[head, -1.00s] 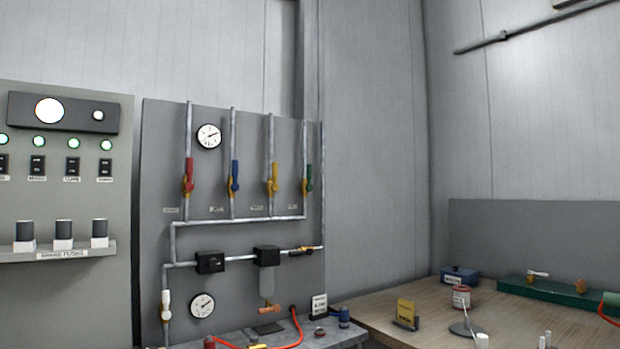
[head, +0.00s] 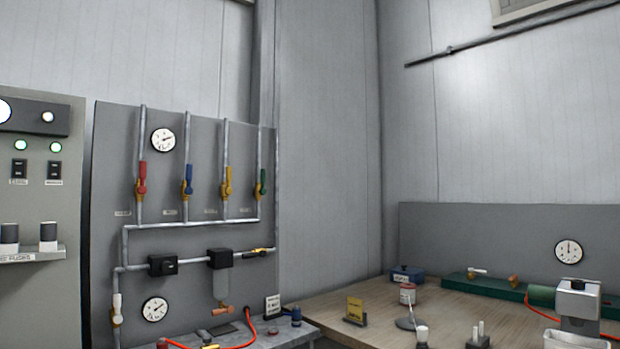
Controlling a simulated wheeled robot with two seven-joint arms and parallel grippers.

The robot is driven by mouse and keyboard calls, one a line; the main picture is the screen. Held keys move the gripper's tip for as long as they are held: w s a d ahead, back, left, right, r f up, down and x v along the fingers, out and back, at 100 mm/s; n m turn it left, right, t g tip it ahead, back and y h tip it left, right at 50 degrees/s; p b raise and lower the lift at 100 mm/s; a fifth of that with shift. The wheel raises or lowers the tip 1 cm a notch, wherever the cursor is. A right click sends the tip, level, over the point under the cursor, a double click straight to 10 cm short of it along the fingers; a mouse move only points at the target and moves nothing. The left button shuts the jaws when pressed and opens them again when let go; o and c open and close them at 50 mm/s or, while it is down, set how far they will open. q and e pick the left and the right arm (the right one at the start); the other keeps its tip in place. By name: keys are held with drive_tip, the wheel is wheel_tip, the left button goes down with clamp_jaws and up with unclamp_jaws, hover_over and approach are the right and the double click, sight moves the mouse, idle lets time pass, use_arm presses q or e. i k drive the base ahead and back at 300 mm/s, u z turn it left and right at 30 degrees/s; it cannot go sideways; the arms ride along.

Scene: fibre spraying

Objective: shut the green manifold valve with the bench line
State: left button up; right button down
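The green manifold valve (head: 262,183) is the rightmost of the coloured valves on the grey pipe panel. Its green handle stands upright, in line with its vertical pipe. Left of it are a yellow valve (head: 226,184), a blue valve (head: 188,181) and a red valve (head: 142,182), with handles also upright. The small labels below the valves are too blurred to read. A red hose (head: 240,338) lies on the small bench below the panel; its ends are not clear. Neither of my grippers shows.
A grey cabinet (head: 40,270) with switches stands at the left. Gauges sit on the panel.

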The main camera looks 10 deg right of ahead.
sight(262, 191)
drive_tip(key=z, duration=0.45)
drive_tip(key=k, duration=0.5)
drive_tip(key=z, duration=0.65)
drive_tip(key=i, duration=1.1)
drive_tip(key=u, duration=0.85)
drive_tip(key=i, duration=1)
drive_tip(key=u, duration=1.05)
